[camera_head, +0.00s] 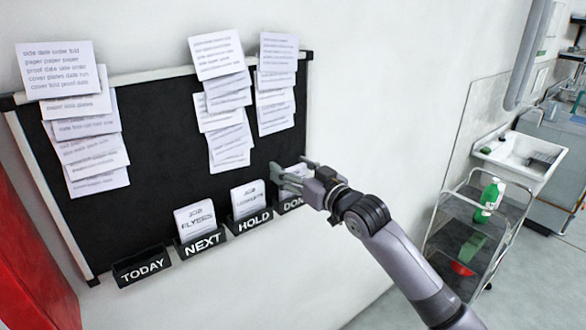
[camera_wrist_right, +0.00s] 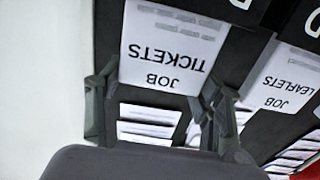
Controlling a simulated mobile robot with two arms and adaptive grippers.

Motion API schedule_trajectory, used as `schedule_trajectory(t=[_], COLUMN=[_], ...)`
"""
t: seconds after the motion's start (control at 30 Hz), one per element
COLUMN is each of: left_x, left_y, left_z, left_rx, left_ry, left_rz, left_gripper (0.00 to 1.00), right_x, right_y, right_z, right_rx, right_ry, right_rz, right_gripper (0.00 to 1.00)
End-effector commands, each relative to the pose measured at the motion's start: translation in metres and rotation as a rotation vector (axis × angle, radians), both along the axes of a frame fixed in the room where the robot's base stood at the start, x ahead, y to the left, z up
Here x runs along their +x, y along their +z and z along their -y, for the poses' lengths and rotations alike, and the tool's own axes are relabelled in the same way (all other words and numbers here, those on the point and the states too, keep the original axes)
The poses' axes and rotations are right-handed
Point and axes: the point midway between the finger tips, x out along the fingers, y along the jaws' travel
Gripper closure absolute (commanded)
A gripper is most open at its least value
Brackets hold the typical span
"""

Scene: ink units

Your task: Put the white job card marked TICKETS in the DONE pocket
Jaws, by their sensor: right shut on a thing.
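The white job card marked TICKETS (camera_wrist_right: 165,50) appears upside down in the right wrist view, between the fingers of my right gripper (camera_wrist_right: 155,90). My right gripper (camera_head: 288,178) is shut on it near its JOB end. In the head view the gripper is at the DONE pocket (camera_head: 291,205), the black pocket at the right end of the row, and mostly covers the card. The card's far end meets the pocket's edge in the wrist view; how deep it sits is hidden. My left gripper is not in view.
Left of DONE are HOLD (camera_head: 249,222) with a LEAFLETS card (camera_wrist_right: 282,85), NEXT (camera_head: 201,242) with a FLYERS card (camera_head: 195,219), and an empty-looking TODAY pocket (camera_head: 141,267). Paper sheets hang on the black board (camera_head: 160,170) above. A cart (camera_head: 470,225) stands right.

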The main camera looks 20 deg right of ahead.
Motion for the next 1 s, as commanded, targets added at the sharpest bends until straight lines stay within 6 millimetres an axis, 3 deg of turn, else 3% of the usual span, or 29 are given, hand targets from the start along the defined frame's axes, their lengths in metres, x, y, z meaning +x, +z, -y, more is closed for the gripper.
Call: schedule_trajectory(t=[0.07,0.1,0.37,0.73,0.87,1.0], left_x=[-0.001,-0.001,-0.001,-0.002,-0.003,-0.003], left_y=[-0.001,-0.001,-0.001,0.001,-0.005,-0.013], left_z=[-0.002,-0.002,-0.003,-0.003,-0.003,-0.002], left_rx=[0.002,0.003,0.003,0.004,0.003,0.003], left_ry=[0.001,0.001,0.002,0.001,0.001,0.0], left_rz=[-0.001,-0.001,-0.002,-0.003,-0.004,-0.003], left_gripper=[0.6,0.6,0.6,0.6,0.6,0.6], right_x=[0.0,0.0,0.0,0.0,-0.015,-0.042], right_y=[-0.003,-0.003,-0.002,0.003,-0.002,-0.003], right_z=[0.0,0.0,0.0,0.0,0.006,0.016], right_rx=[0.0,0.0,0.0,0.0,-0.002,-0.004], right_ry=[0.0,0.0,0.0,0.0,-0.001,-0.001], right_rz=[-0.001,-0.001,-0.001,0.001,0.001,-0.001], right_gripper=[0.67,0.36,0.19,0.19,0.19,0.19])
